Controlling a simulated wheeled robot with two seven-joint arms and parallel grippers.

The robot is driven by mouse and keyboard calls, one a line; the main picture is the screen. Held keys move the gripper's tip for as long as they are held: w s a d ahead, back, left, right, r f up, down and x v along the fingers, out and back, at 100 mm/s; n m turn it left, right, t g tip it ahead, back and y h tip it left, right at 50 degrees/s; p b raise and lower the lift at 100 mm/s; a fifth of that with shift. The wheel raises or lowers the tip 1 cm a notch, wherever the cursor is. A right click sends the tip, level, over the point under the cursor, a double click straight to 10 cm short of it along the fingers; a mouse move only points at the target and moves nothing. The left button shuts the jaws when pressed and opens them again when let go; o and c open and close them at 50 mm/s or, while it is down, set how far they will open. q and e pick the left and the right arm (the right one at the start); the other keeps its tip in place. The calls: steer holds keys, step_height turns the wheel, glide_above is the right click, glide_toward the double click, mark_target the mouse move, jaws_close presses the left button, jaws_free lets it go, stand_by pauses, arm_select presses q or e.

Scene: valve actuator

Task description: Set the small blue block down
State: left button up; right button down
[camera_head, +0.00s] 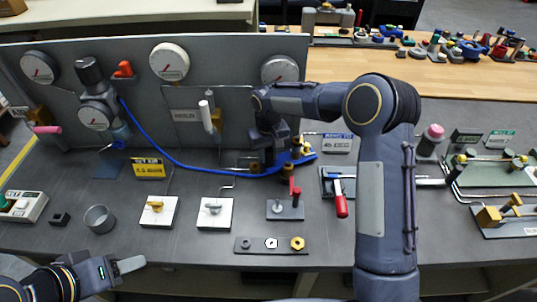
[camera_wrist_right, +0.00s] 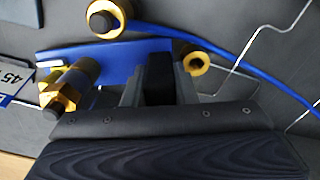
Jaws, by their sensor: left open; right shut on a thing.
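The small blue block (camera_head: 300,160) is a flat blue piece with brass fittings, low in front of the grey panel in the head view. In the right wrist view the blue block (camera_wrist_right: 105,58) lies at my right gripper (camera_wrist_right: 158,85), whose fingers are shut on a dark, shaded part at its middle. Whether its underside touches the bench is hidden. In the head view my right gripper (camera_head: 270,150) is mostly hidden by its own arm. My left gripper (camera_head: 128,268) is open and empty over the front left edge of the bench.
A blue hose (camera_head: 180,165) curves across the bench to the block. Brass fittings (camera_wrist_right: 60,92) stand close to the fingers. A red-handled clamp (camera_head: 340,200), a small plate with a red handle (camera_head: 286,208) and a strip with nuts (camera_head: 271,244) lie in front. Gauges (camera_head: 170,62) line the panel.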

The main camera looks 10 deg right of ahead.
steer(key=shift+f, duration=0.5)
steer(key=c, duration=1.6)
jaws_free()
steer(key=shift+f, duration=0.2)
steer(key=o, duration=0.4)
steer(key=shift+o, duration=0.2)
steer(key=shift+r, duration=0.1)
steer(key=shift+r, duration=0.5)
step_height(320, 180, up, 11)
steer(key=shift+r+b, duration=0.15)
steer(key=shift+b, duration=0.55)
